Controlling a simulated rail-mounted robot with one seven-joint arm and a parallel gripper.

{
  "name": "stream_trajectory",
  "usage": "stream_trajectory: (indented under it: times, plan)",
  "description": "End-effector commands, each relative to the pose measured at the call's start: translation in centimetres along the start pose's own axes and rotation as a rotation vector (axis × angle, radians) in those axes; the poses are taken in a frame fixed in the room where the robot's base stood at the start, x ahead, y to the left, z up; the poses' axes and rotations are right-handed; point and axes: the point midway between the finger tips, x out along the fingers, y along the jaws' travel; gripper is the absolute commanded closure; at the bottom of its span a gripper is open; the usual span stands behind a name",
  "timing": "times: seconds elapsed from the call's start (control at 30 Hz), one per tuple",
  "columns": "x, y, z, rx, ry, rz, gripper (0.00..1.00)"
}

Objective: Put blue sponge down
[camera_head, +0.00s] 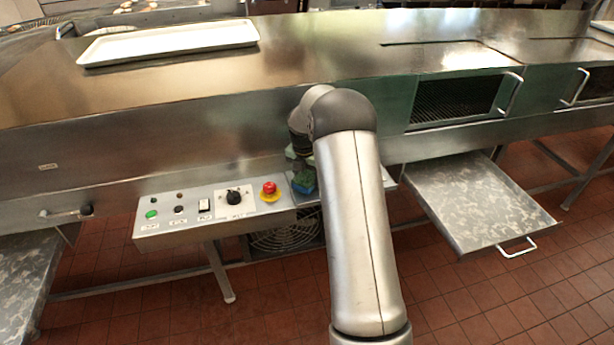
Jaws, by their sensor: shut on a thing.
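The blue sponge (304,183), with a green upper side, is small in the head view, at the right part of the control panel and just left of my arm. My gripper (301,165) is mostly hidden behind my arm's wrist and is shut on the sponge. The sponge is at or just above the panel surface; I cannot tell whether it touches it. Part of the sponge is hidden behind my arm.
The control panel (190,212) carries a red emergency button (269,188), a black knob (233,197) and a green button (151,214). A white tray (170,42) lies on the steel counter (310,50). A pulled-out metal drawer tray (480,205) is at right.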

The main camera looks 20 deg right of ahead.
Motion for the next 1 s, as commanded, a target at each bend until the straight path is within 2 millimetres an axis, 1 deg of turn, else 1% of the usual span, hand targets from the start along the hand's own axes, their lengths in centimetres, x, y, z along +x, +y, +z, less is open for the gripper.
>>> stream_trajectory:
  times: [0.07,0.27,0.4,0.43,0.47,0.5,0.8,0.93,1.0]
  plan:
    - [0.6,0.1,-0.1,-0.001,-0.001,0.001,0.67]
    - [0.6,0.1,-0.1,0.000,-0.002,0.002,0.67]
    - [1.0,0.0,-0.1,0.000,-0.001,0.001,0.67]
    - [1.0,0.0,-0.1,0.000,-0.001,0.001,0.39]
    - [1.0,0.0,-0.1,0.000,-0.002,0.002,0.31]
    - [0.9,0.0,-0.1,0.000,-0.001,0.001,0.20]
    - [0.8,0.0,-0.1,0.000,-0.002,0.001,0.20]
    - [-0.2,0.1,0.0,0.000,-0.003,0.003,0.20]
    - [-1.4,0.1,0.0,0.001,-0.004,0.004,0.20]
